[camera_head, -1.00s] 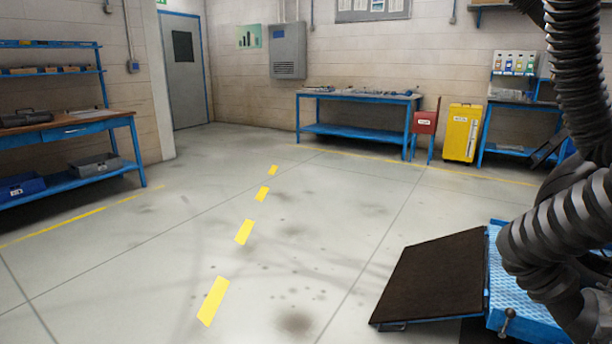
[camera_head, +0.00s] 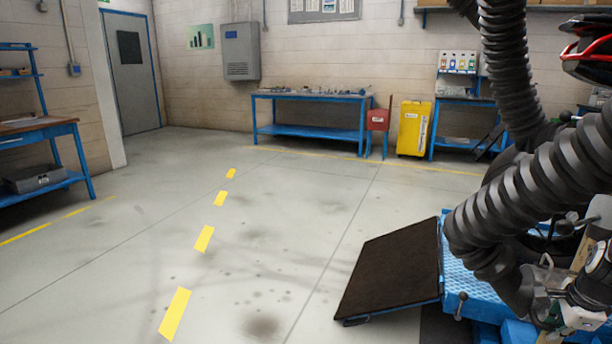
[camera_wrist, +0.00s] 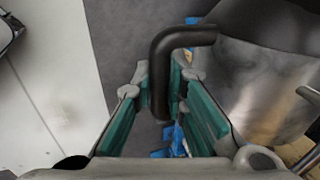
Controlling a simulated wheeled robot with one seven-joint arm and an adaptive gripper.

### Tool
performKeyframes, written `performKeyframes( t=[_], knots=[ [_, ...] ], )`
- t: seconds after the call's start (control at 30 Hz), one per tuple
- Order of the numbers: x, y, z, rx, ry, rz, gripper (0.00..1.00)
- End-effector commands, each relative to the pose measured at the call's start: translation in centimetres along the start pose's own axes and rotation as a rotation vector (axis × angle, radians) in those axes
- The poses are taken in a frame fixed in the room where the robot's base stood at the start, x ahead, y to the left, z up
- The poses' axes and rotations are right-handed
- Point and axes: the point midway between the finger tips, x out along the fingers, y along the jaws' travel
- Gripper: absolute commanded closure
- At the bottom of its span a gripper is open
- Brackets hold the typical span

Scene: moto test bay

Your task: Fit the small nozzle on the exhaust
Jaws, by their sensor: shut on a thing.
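In the wrist view my gripper (camera_wrist: 162,88) has its teal-padded fingers on both sides of a black bent handle (camera_wrist: 182,40) and is shut on it. The handle runs toward a large, grey, curved metal piece (camera_wrist: 262,92) at the right, which looks like the nozzle; its far part is cut off by the frame. In the head view a grey mechanism (camera_head: 575,315) at the lower right corner may be my gripper, partly behind a hose. I cannot make out the exhaust in either view.
Thick black corrugated hoses (camera_head: 535,190) hang at the right. Behind them is a blue lift platform (camera_head: 462,268) with a dark ramp (camera_head: 395,265). A red-and-black vehicle part (camera_head: 590,48) shows at the top right. A blue workbench (camera_head: 310,98) stands at the back.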

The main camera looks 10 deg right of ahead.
Motion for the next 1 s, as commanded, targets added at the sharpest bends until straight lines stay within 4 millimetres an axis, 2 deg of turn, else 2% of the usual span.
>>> performKeyframes(
  t=[1.0],
  knots=[
    [-0.1, -0.1, 2.6, 0.0, 0.0, -0.003, 1.0]
  ],
)
